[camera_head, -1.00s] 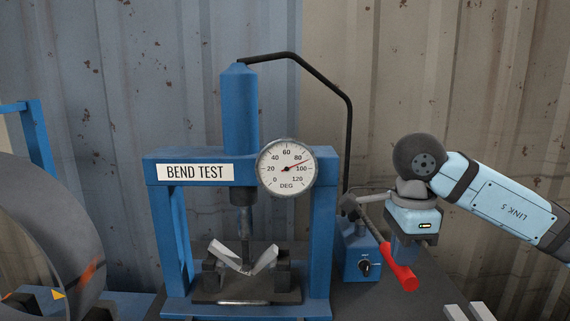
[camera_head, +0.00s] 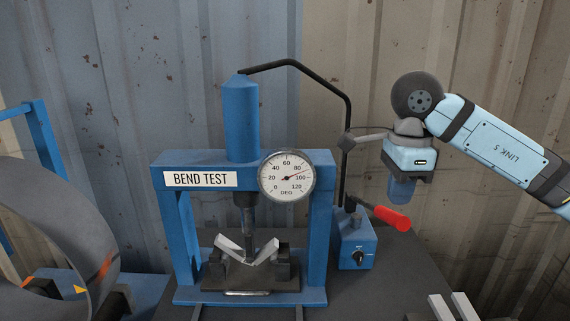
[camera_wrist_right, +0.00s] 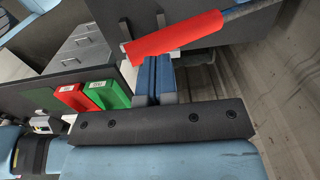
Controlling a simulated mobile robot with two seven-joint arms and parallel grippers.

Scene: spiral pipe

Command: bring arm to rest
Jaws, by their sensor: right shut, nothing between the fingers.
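My right gripper (camera_head: 401,198) hangs at the right in the head view, fingers pointing down. Its blue fingers are together and empty, just above the red lever handle (camera_head: 393,218) of the blue pump box (camera_head: 357,253). In the right wrist view the shut fingers (camera_wrist_right: 153,78) show with the red handle (camera_wrist_right: 172,36) past their tips; I cannot tell whether they touch it. The blue bend test press (camera_head: 245,170) stands in the middle with its ram down on a V-shaped bent metal strip (camera_head: 232,246). Its dial (camera_head: 287,177) reads about 100. My left gripper is not in view.
A large curved metal pipe (camera_head: 45,230) stands at the left by a blue frame (camera_head: 42,135). Light metal bars (camera_head: 455,307) lie at the bottom right. A corrugated wall closes the back.

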